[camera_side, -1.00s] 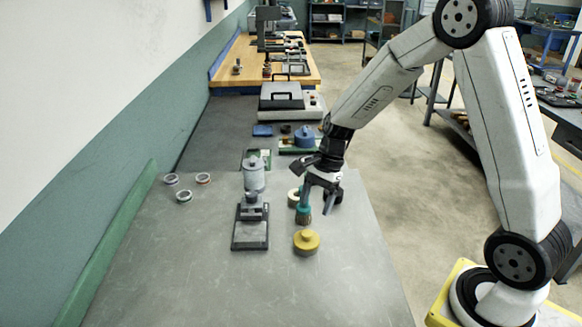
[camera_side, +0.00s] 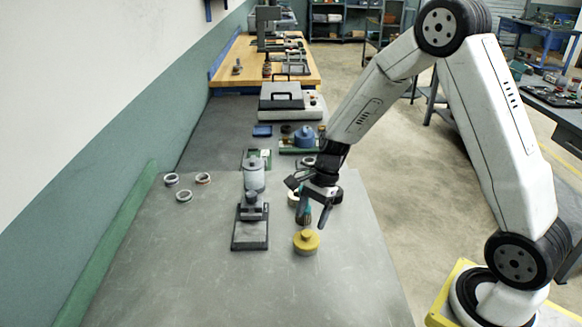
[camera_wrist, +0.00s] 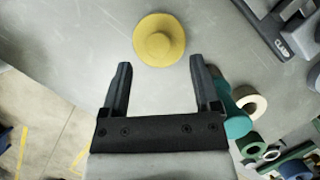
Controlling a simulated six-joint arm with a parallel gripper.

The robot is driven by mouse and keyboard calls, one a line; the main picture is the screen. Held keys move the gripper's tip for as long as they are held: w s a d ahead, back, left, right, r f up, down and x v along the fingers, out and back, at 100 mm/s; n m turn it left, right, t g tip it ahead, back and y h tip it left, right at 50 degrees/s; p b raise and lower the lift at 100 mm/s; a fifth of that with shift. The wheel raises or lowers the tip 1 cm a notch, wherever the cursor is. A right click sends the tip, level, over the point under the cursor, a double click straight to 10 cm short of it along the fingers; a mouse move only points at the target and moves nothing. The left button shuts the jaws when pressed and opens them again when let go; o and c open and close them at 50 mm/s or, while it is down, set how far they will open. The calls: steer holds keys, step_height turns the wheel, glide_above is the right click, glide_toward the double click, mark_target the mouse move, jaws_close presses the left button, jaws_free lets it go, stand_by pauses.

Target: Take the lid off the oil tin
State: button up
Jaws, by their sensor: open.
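The oil tin, a round yellow tin, stands upright on the grey bench near the front. Its yellow lid (camera_side: 306,240) has a raised knob in the middle and sits on the tin. In the wrist view the lid (camera_wrist: 160,40) shows from above, just beyond my fingertips and roughly centred between them. My gripper (camera_side: 315,218) points down, above and behind the tin in the side view. In the wrist view my gripper (camera_wrist: 160,64) is open, with nothing between its fingers. No contact with the lid is visible.
A teal-topped object (camera_wrist: 237,118) stands close beside the right finger in the wrist view, with a cream ring (camera_wrist: 254,106) behind it. A dark stand (camera_side: 250,228) and a grey canister (camera_side: 254,178) are left of the tin. The bench in front is clear.

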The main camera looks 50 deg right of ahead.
mark_target(307, 233)
steer(key=shift+x, duration=2.1)
steer(key=shift+s, duration=0.1)
jaws_close()
